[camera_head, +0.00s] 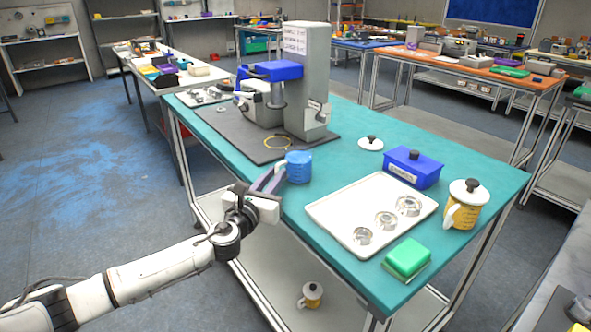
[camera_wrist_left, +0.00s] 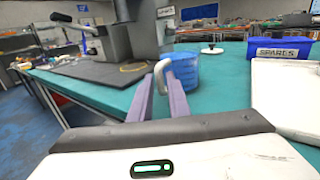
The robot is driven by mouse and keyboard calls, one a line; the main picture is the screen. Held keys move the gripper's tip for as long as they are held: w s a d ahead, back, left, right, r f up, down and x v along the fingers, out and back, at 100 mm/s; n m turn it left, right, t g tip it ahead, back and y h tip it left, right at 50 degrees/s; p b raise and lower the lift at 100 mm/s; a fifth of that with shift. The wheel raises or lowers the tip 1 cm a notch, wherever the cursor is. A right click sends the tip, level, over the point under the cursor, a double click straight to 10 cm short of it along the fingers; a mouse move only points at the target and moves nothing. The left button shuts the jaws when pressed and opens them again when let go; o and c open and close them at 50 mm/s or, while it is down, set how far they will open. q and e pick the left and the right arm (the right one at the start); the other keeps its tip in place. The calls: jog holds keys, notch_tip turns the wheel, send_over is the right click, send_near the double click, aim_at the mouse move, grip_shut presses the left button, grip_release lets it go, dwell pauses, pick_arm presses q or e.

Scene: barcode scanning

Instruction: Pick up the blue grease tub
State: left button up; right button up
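The blue grease tub (camera_head: 299,167) is a blue, lidless-looking cup standing upright on the teal bench near its left edge. In the left wrist view, the tub (camera_wrist_left: 186,71) has a pale handle (camera_wrist_left: 160,74) facing my camera. My left gripper (camera_head: 269,178) reaches in from the left at the tub's handle side. Its two purple fingers stand apart, and in the wrist view the left gripper (camera_wrist_left: 160,80) has the handle between its fingertips. Whether the fingers touch the handle is unclear. My right gripper is not in view.
A grey machine (camera_head: 305,85) stands on a dark mat (camera_head: 235,131) behind the tub. Right of it are a white lid (camera_head: 371,143), a blue SPARES box (camera_head: 413,168), a white tray (camera_head: 343,205) with metal rings, a yellow lidded tub (camera_head: 464,207) and a green block (camera_head: 407,257).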

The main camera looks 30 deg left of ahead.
pick_arm(q)
grip_shut()
jog(key=shift+r, duration=0.1)
